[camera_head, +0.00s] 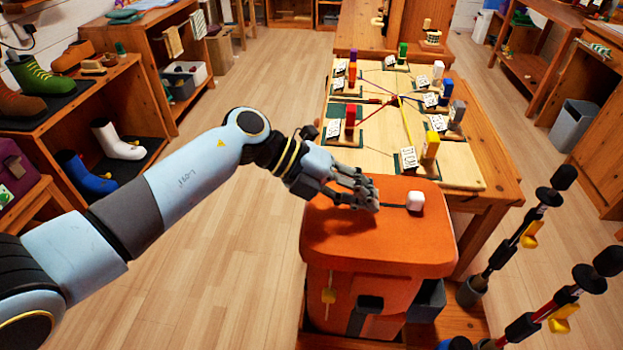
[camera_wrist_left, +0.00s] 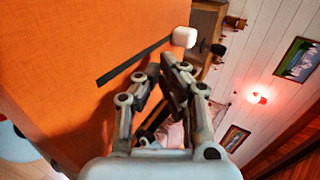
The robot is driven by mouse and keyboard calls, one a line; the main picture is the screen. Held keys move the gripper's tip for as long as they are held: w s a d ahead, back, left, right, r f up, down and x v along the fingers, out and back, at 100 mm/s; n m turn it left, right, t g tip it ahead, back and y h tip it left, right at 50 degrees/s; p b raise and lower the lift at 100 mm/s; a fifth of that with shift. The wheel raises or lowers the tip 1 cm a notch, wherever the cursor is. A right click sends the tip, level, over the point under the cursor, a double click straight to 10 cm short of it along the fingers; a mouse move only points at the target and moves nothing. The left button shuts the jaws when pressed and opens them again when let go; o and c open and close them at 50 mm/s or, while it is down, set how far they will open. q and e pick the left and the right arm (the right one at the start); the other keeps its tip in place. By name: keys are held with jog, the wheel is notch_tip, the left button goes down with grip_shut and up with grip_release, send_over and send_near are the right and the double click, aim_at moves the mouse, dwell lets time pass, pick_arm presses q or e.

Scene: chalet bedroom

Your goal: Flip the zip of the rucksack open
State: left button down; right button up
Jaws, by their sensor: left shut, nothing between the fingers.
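The orange rucksack (camera_head: 370,242) stands upright in the middle front of the head view. Its flat top carries a dark zip strip (camera_head: 395,206) with a white block-like pull (camera_head: 415,201) at the right end. In the left wrist view the orange top (camera_wrist_left: 75,75), the dark strip (camera_wrist_left: 135,62) and the white pull (camera_wrist_left: 184,37) show too. My left gripper (camera_head: 372,201) is shut and empty over the rucksack's top, left of the pull and apart from it. In the wrist view its fingertips (camera_wrist_left: 170,65) are near the strip; I cannot tell if they touch. My right gripper is not in view.
Behind the rucksack is a wooden table (camera_head: 480,200) with a board (camera_head: 460,165) of coloured blocks and cards. A shoe shelf (camera_head: 115,85) stands at left. Dark posts with yellow parts (camera_head: 530,235) rise at the right. The floor (camera_head: 215,260) at left is clear.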

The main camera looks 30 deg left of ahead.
pick_arm(q)
jog(key=v, duration=0.4)
jog(key=shift+a, duration=0.15)
jog(key=v, duration=0.3)
jog(key=shift+s+a+r, duration=0.1)
jog(key=shift+a+r, duration=0.1)
jog(key=shift+a, duration=0.05)
jog(key=shift+s+a+r, duration=0.15)
jog(key=shift+a+r, duration=0.1)
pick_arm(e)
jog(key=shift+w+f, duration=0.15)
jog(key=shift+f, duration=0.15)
